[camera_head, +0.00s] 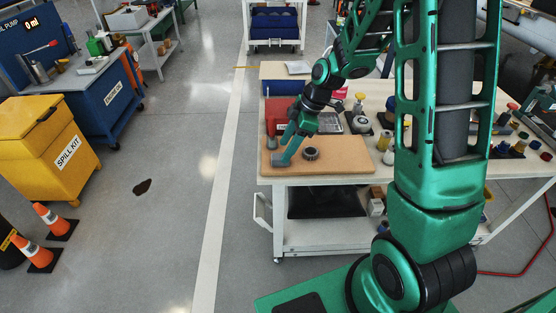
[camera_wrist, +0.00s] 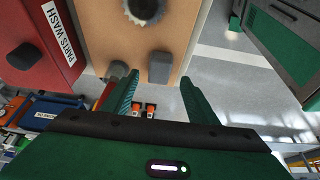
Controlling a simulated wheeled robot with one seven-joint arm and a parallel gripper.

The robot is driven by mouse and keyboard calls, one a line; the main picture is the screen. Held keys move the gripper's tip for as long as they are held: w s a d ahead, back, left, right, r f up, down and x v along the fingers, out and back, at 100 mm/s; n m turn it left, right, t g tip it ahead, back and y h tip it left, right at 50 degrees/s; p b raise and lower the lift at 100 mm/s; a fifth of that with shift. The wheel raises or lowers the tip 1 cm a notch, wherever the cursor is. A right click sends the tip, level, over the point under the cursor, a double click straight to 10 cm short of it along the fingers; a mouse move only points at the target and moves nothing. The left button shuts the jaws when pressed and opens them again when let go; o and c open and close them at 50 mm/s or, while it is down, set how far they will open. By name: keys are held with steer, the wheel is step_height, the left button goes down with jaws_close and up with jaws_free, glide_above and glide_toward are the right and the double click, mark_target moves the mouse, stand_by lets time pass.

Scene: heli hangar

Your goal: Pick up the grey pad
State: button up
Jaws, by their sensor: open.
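The grey pad (camera_wrist: 160,66) is a small dark grey block on the wooden board (camera_wrist: 185,22) in the wrist view. In the head view the pad (camera_head: 279,161) is near the board's left front edge (camera_head: 335,168), partly hidden by my gripper. My gripper (camera_wrist: 160,77) is open, with one green finger on each side of the pad in the picture. In the head view my gripper (camera_head: 286,153) points down at the pad. I cannot tell whether the fingers touch it.
A dark toothed ring (camera_head: 311,154) lies on the board to the right of the pad. A grey cylinder (camera_wrist: 117,70) stands close to my left finger, by the red parts-wash box (camera_wrist: 35,40). Bottles and tools crowd the white bench's right side.

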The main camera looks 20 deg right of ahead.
steer(key=x, duration=0.4)
steer(key=shift+w+d, duration=0.1)
steer(key=shift+d, duration=0.1)
steer(key=shift+c, duration=0.3)
steer(key=c, duration=1.1)
steer(key=shift+c, duration=0.2)
step_height(320, 180, up, 28)
